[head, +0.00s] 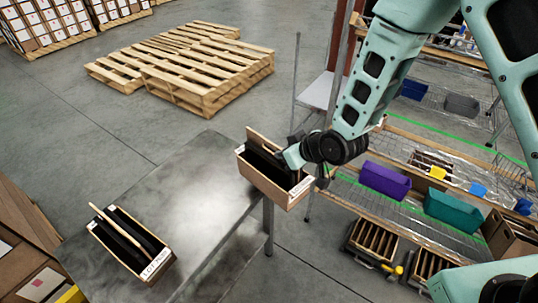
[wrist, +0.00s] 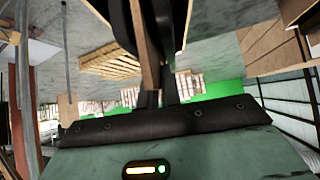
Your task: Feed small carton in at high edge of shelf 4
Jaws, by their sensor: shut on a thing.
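My gripper (head: 290,157) is shut on a wall of a small open-topped wooden carton (head: 268,184) with dark inserts and a white label on its front. The carton is slightly tilted, held at the right end of the grey table, over or just past its edge; I cannot tell whether it touches the table. In the wrist view the thin brown carton wall (wrist: 145,45) runs between the dark fingers (wrist: 160,98). The shelf rack (head: 400,205) is to the right, with green-striped levels; I cannot tell which is shelf 4. My arm hides part of it.
A similar carton (head: 130,245) stands on the grey table (head: 205,165). The rack holds a purple bin (head: 385,181), a teal bin (head: 452,212) and several wooden boxes (head: 372,240). Pallets (head: 185,65) lie on the floor behind. The table's middle is clear.

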